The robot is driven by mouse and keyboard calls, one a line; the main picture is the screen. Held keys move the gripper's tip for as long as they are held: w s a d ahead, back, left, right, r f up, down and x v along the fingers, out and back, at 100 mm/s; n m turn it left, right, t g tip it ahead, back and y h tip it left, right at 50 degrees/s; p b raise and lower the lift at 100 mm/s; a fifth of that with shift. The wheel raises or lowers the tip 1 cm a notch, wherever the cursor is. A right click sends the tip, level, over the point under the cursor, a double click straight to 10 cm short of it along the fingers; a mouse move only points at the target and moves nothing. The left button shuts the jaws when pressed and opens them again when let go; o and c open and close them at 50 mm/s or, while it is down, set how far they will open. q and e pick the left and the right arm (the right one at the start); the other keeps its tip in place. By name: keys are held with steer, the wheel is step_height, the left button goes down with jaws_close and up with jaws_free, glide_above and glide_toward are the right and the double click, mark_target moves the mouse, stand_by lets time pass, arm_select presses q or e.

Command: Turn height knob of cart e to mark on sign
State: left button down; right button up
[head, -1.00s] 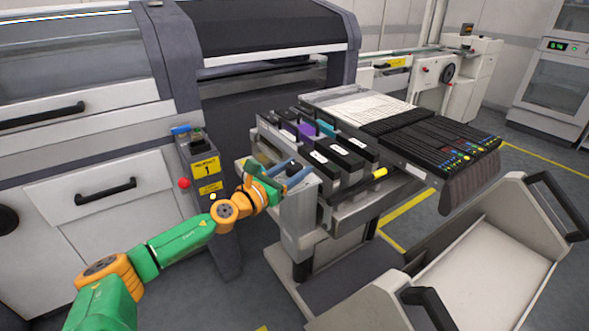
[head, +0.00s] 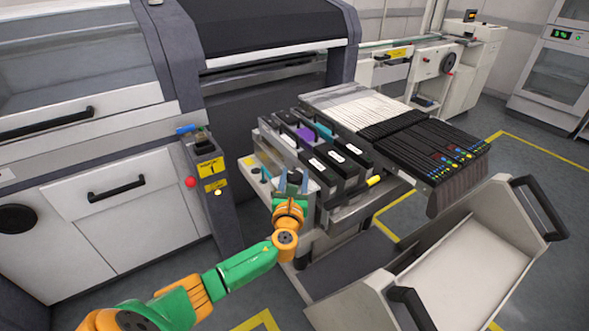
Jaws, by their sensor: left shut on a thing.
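The feeder cart (head: 331,216) stands in front of the large machine. Its letter cannot be read from here. My left gripper (head: 292,180) is at the cart's near left end, fingers pointing away from me. It is shut on what looks like the height knob, which is mostly hidden by the fingers and the orange wrist. A pale panel (head: 256,165) with small green and yellow marks shows just left of the fingers. I cannot make out the sign or its mark. My right gripper is not in view.
A post with a yellow number 1 label (head: 207,169) and a red button (head: 190,182) stands close left of the gripper. Black feeders (head: 425,145) fill the cart's right side. An empty pale trolley (head: 460,275) stands at front right.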

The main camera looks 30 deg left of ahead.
arm_select(q)
steer(key=n+g+y, duration=0.1)
steer(key=y, duration=0.1)
steer(key=shift+w+n+g+y+b, duration=0.1)
steer(key=shift+n+g+y+b, duration=0.2)
steer(key=shift+n+b, duration=0.1)
steer(key=shift+n+g+y+b, duration=0.35)
steer(key=shift+n+g+y, duration=0.15)
steer(key=shift+y, duration=0.1)
steer(key=n+g+y+b, duration=0.3)
steer(key=g+b, duration=0.1)
steer(key=shift+r+n+g+y+b, duration=0.25)
steer(key=shift+n+g+y+b, duration=0.45)
steer(key=shift+b, duration=0.25)
steer(key=shift+c, duration=1.3)
jaws_free()
steer(key=shift+f, duration=0.1)
steer(key=shift+d, duration=0.1)
